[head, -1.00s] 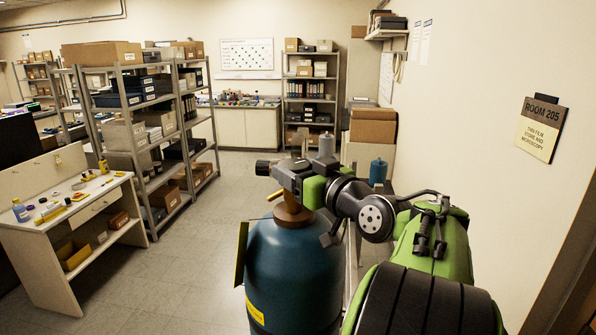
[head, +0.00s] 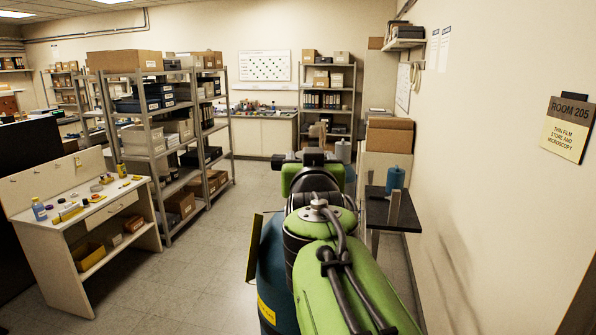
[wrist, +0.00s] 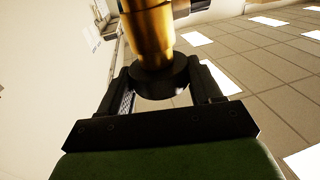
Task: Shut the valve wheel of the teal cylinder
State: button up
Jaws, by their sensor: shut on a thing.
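The teal cylinder (head: 271,285) stands upright in front of me in the head view, with a yellow label low on its side. My green and black arm covers its right side, its top and its valve there. In the wrist view, the brass valve body (wrist: 148,32) comes down from the top edge to the dark round valve wheel (wrist: 160,80). My gripper (wrist: 162,78) has one finger on each side of the wheel and is shut on it. Its fingertips are hidden in the head view.
A small blue cylinder (head: 396,178) stands on a dark table (head: 400,216) at right, near the wall. A white workbench (head: 105,215) with small items is at left. Shelving (head: 150,135) stands behind it. Floor between bench and cylinder is clear.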

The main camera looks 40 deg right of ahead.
jog(key=shift+w+a+f+m+g+h+b, duration=0.1)
jog(key=shift+m+g+h+b, duration=0.15)
jog(key=shift+m+g+h, duration=0.35)
jog(key=shift+w+a+f+m+g+h+b, duration=0.1)
jog(key=shift+m+g+h+b, duration=0.15)
jog(key=shift+m+g+h, duration=0.35)
jog(key=o, duration=1.1)
jog(key=shift+r, duration=0.1)
jog(key=shift+c, duration=0.2)
jog(key=shift+s, duration=0.1)
jog(key=b+v, duration=0.3)
jog(key=v, duration=1.2)
jog(key=shift+a, duration=0.4)
